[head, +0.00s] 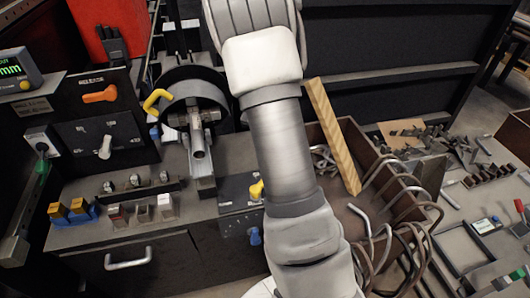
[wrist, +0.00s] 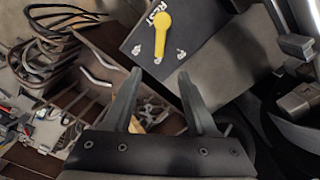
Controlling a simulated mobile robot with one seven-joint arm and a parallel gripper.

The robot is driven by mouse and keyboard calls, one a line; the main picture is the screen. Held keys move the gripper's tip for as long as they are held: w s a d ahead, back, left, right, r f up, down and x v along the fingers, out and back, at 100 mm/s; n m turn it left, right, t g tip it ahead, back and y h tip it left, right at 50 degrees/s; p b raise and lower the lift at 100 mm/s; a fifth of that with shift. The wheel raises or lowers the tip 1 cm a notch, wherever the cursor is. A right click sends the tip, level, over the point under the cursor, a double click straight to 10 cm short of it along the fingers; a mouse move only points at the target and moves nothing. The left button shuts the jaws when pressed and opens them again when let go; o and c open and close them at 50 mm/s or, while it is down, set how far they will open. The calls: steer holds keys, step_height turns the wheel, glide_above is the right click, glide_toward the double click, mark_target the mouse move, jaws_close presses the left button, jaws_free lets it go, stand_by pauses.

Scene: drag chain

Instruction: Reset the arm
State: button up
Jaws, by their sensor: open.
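My gripper (wrist: 161,92) shows in the wrist view with its two dark fingers apart and nothing between them. Past the fingertips is a dark panel (wrist: 128,38) with a yellow lever (wrist: 161,32), white markings and a short word I cannot read for certain. The fingertips look apart from the lever. In the head view my arm (head: 290,140) runs down the middle, and my gripper is hidden there. The yellow lever (head: 256,191) shows just left of my arm, on a dark panel (head: 236,206) with a blue knob below it.
A lathe chuck (head: 195,95) with a yellow handle (head: 157,100) stands left of my arm. An orange lever (head: 100,95) is on the machine's panel.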

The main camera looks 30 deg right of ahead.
steer(key=shift+r, duration=0.65)
steer(key=s+a+r+n+t+p, duration=0.1)
steer(key=s+a+r+n, duration=0.25)
steer(key=a+r, duration=0.35)
steer(key=s+a+r+n+t, duration=0.25)
steer(key=s+a+r, duration=0.25)
steer(key=r, duration=0.5)
steer(key=s+a+r+n+t, duration=0.1)
steer(key=s+a+r+n, duration=0.1)
steer(key=s, duration=0.5)
steer(key=s+a+r+n+t+p, duration=0.1)
steer(key=s+a+r+n, duration=0.2)
steer(key=s+a+n, duration=0.2)
steer(key=shift+s+n, duration=0.4)
steer(key=shift+s, duration=0.65)
